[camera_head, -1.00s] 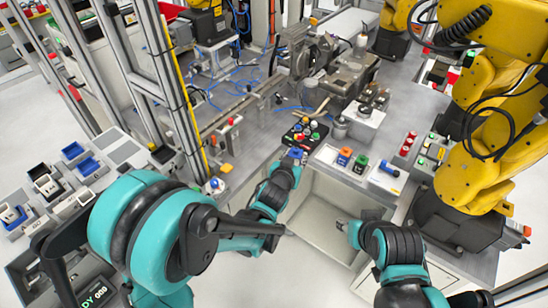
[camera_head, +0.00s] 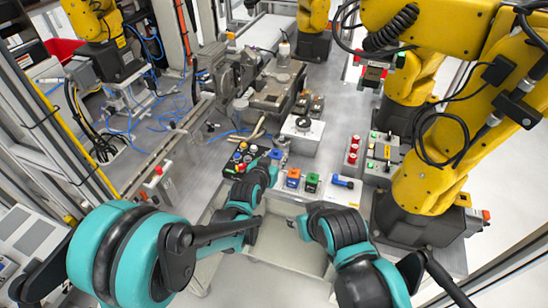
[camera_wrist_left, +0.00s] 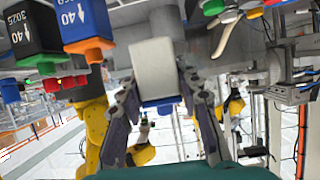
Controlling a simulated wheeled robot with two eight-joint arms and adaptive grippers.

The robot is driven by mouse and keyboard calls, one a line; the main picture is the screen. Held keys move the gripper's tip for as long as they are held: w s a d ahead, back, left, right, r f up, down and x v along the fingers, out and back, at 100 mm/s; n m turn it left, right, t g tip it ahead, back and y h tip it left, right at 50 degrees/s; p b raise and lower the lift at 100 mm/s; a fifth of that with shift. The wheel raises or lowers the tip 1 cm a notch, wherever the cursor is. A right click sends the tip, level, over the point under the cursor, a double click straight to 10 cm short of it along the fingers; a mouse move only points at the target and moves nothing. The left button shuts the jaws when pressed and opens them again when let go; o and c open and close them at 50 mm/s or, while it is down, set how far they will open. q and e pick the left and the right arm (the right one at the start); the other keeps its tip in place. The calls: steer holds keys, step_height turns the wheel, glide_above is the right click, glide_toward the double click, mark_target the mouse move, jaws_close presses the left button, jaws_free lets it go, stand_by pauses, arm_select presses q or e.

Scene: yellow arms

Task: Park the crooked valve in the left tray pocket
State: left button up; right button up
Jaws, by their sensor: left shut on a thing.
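My left gripper (camera_head: 275,156) is just right of the black tray of coloured parts, over the bench edge area. In the left wrist view my left gripper (camera_wrist_left: 158,95) is shut on a pale grey block with a blue end (camera_wrist_left: 154,65), which looks like the valve. Its far side is hidden, and I cannot tell its tilt. My right gripper (camera_head: 302,224) is low at the bench front; whether it is open is unclear. I cannot make out the left tray pocket.
The black tray (camera_head: 232,173) holds several coloured parts. An orange block (camera_head: 293,178), a green block (camera_head: 312,181) and a lying blue part (camera_head: 345,182) stand to the right. Red buttons (camera_head: 352,150) and a yellow arm (camera_head: 430,190) are further right.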

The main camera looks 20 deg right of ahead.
arm_select(q)
steer(key=shift+f+b, duration=1.3)
steer(key=shift+f, duration=0.7)
steer(key=shift+f+b, duration=0.9)
steer(key=shift+f, duration=0.1)
steer(key=shift+f+b, duration=0.45)
steer(key=o, duration=1.3)
steer(key=v, duration=1.2)
